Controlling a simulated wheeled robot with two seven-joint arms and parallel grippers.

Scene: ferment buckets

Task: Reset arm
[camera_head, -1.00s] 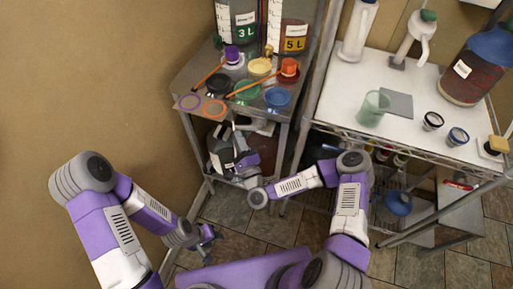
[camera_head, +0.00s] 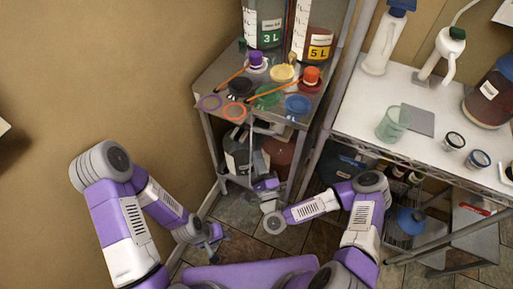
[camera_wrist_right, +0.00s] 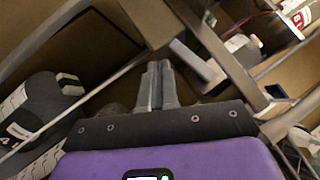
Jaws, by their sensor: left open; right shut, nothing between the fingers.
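My left gripper (camera_head: 218,240) hangs low over the tiled floor at the left in the head view. It is open, with nothing visible in it. My right gripper (camera_head: 262,163) is at the lower front of the small metal stand, near the dark jugs beneath its top. In the right wrist view its two grey fingers (camera_wrist_right: 157,85) are together, with nothing between them. My right arm bends in front of the stand and the white-topped table.
The white table (camera_head: 365,119) at right holds bottles, a green beaker (camera_head: 393,124) and small cups. Tiled floor (camera_head: 236,213) is open between the arms.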

